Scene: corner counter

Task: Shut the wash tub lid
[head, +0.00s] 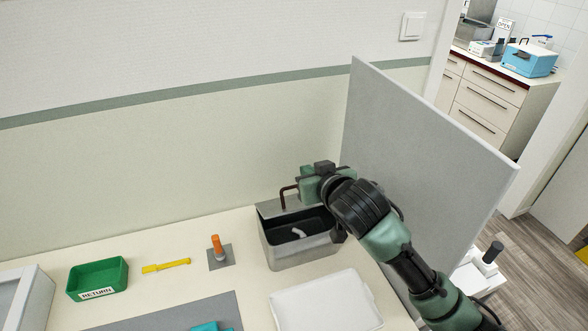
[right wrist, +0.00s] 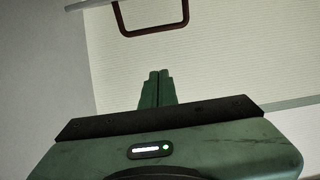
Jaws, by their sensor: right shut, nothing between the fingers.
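The wash tub (head: 300,258) is a grey metal box with a dark inside, standing on the counter by the partition. It is open, and a small white object (head: 299,232) lies in it. The lid (head: 268,208) shows as a grey strip at the tub's back edge, raised, mostly hidden by my arm. Its brown handle (head: 283,193) shows beside my right gripper (head: 308,172). In the right wrist view the handle (right wrist: 153,33) is beyond the fingertips (right wrist: 158,78), apart from them. The right gripper is shut and empty. My left gripper is out of view.
A tall grey partition (head: 420,150) stands close right of the tub and my arm. A white lidded box (head: 325,302) is in front of the tub. An orange-handled tool (head: 217,245), yellow tool (head: 166,266) and green return tray (head: 98,279) lie to the left.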

